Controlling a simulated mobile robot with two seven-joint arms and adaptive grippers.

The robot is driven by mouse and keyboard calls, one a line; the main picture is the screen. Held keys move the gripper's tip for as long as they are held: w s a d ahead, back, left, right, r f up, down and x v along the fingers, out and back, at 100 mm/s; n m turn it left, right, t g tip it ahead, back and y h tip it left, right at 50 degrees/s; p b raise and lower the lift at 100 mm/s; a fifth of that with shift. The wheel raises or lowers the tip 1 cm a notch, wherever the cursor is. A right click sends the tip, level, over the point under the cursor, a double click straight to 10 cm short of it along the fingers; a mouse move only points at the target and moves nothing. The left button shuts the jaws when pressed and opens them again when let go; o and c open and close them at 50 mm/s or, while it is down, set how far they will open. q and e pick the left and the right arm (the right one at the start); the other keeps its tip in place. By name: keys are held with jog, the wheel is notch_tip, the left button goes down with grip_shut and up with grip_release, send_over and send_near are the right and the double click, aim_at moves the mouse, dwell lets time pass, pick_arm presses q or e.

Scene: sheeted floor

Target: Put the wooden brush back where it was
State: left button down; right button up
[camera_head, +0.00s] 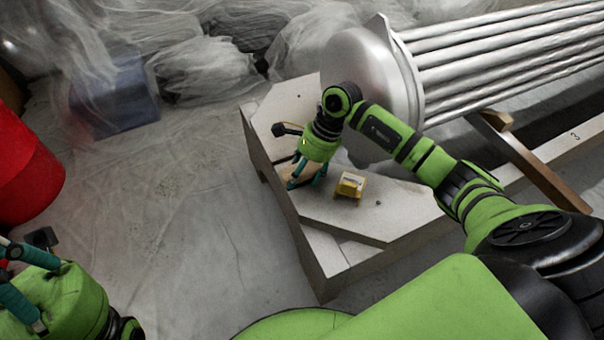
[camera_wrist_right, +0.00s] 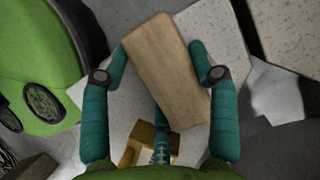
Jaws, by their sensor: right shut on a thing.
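The wooden brush (camera_wrist_right: 165,70) is a plain tan block between the teal fingers of my right gripper (camera_wrist_right: 163,68) in the right wrist view. The fingers press its two long sides. Its bristles cannot be seen from here. In the head view my right gripper (camera_head: 305,181) points down over the left part of the pale platform, and a bit of the brush (camera_head: 296,173) shows between the fingers. I cannot tell whether the brush touches the platform. My left gripper (camera_head: 22,278) is at the lower left, cut by the frame edge, with its fingers apart and nothing seen between them.
A small yellow block-like thing (camera_head: 350,186) sits on the pale platform (camera_head: 345,226) just right of my right gripper. A large metal tube bundle (camera_head: 360,75) stands behind. A red drum (camera_head: 22,165) is at the left. The sheeted floor (camera_head: 190,215) between is clear.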

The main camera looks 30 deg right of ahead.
jog(key=o, duration=1.1)
jog(key=shift+f, duration=0.1)
